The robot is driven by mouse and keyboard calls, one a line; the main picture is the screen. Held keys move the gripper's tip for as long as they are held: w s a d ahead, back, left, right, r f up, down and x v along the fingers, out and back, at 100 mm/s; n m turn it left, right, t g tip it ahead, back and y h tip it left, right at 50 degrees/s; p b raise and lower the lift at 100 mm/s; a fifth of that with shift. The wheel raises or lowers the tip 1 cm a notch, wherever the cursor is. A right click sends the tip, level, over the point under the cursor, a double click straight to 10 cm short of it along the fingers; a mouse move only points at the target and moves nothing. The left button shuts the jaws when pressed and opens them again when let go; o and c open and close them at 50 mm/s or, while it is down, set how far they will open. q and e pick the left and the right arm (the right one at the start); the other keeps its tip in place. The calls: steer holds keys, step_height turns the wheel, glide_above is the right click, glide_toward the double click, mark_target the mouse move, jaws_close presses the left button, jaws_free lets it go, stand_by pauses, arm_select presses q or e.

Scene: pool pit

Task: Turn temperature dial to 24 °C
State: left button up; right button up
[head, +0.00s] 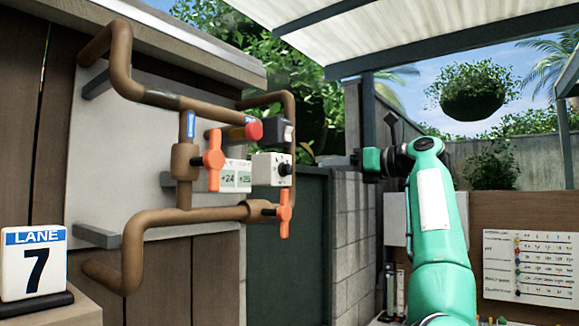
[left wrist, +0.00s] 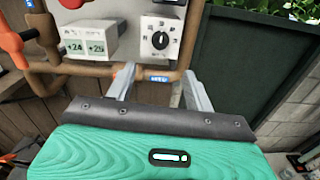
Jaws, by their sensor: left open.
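The temperature dial is a black round knob (head: 284,169) on a white box mounted among brown pipes; it also shows in the left wrist view (left wrist: 160,40), with marks around it. Its small markings are too fine to read. A white display box (head: 236,176) beside it shows +24 and +25, also legible in the left wrist view (left wrist: 88,43). My left gripper (head: 370,160) is to the right of the dial in the head view. In the left wrist view its two fingers (left wrist: 159,75) are apart and empty, below the dial box and not touching it. My right gripper is out of view.
Brown pipes (head: 130,240) run around the panel (head: 110,180). A dark green panel (left wrist: 245,70) and block wall (head: 352,235) lie to the right. A Lane 7 sign (head: 35,262) stands at left.

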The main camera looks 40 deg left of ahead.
mark_target(290, 168)
arm_select(q)
steer(key=a+p, duration=0.1)
steer(key=a, duration=0.3)
steer(key=s+a+p, duration=0.1)
steer(key=a+p, duration=0.1)
steer(key=a, duration=0.2)
steer(key=a+p, duration=0.2)
steer(key=a, duration=0.2)
steer(key=shift+s+a+r, duration=0.1)
steer(key=shift+s+a, duration=0.05)
steer(key=shift+a, duration=0.55)
steer(key=c, duration=0.9)
